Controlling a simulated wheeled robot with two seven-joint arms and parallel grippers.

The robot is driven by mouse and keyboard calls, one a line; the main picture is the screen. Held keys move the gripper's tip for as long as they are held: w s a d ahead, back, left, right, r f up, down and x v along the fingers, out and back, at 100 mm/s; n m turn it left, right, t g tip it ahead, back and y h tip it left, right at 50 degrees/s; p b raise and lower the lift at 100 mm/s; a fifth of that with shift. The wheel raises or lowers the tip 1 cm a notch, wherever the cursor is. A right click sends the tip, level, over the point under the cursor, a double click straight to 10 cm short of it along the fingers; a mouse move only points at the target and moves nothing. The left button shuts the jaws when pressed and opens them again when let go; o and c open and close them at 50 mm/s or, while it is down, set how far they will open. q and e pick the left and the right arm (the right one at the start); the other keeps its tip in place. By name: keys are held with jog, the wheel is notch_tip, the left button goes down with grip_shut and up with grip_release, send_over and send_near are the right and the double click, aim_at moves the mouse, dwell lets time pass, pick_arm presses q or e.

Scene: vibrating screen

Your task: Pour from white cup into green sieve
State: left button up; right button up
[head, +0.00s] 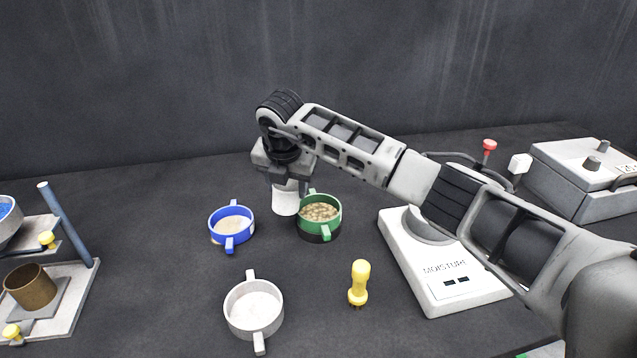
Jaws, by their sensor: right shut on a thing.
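The white cup (285,201) is upright beside the green sieve, on its left, with its upper part hidden by my right gripper. My right gripper (285,181) comes down from above and is shut on the white cup. I cannot tell whether the cup touches the table. The green sieve (335,216) holds brownish grains and sits on a dark base, its handles pointing up and down in the picture. My left gripper is out of view.
A blue sieve (232,243) with pale material stands to the left. A white sieve (254,327) and a yellow-handled brush (359,283) are nearer. The moisture meter (455,292) is right, a grey box (592,206) behind it. A stand (69,322) with a brass cup (31,289) is far left.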

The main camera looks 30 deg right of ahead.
jog(key=shift+a+r+h, duration=0.15)
jog(key=shift+r+h, duration=0.05)
jog(key=shift+h, duration=0.2)
jog(key=shift+r+h, duration=0.3)
jog(key=shift+r, duration=1.15)
